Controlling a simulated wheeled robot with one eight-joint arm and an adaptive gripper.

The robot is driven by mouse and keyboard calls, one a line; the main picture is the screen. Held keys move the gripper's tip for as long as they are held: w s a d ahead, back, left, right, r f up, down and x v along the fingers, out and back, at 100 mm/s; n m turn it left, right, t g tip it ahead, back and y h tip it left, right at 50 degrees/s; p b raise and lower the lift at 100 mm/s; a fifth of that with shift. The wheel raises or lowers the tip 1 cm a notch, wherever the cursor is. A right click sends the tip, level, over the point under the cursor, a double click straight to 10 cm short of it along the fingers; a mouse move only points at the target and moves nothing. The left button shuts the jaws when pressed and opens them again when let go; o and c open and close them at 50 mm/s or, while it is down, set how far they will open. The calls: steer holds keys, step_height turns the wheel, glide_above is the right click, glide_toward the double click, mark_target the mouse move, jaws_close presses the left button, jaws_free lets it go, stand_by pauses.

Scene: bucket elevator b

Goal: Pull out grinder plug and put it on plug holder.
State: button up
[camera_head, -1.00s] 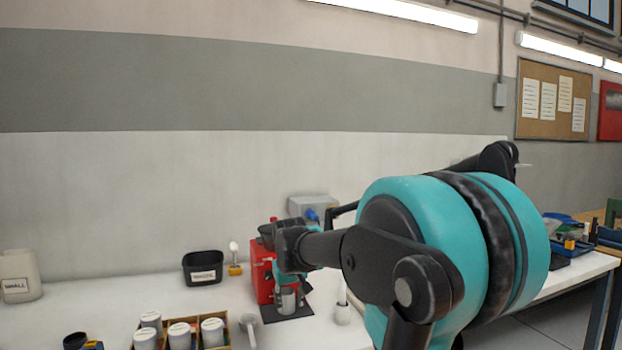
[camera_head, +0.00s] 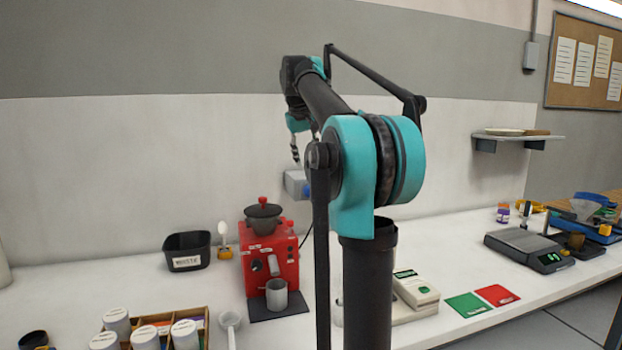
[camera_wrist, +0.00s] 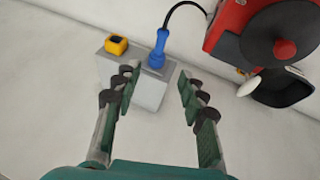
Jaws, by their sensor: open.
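The blue grinder plug (camera_wrist: 158,48) stands in the grey socket box (camera_wrist: 150,92) on the wall, with a black cable running from it toward the red grinder (camera_wrist: 232,25). In the head view the grey box (camera_head: 294,183) is partly hidden by my arm; a bit of blue shows at its right. A yellow piece with a dark opening (camera_wrist: 116,45) sits beside the plug at the box's edge; it may be the plug holder. My gripper (camera_wrist: 157,78) is open and empty. Its fingers point toward the box, on both sides of the plug's line, apparently short of it.
The red grinder (camera_head: 270,262) stands on the table below and left of the box. A black waste bin (camera_head: 187,252) is left of it. A scale (camera_head: 528,250) and red and green cards lie to the right. The wall is close behind the box.

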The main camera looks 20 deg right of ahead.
mark_target(312, 192)
steer(key=x, duration=1.5)
steer(key=shift+d+f, duration=0.15)
steer(key=shift+f, duration=0.2)
jaws_close()
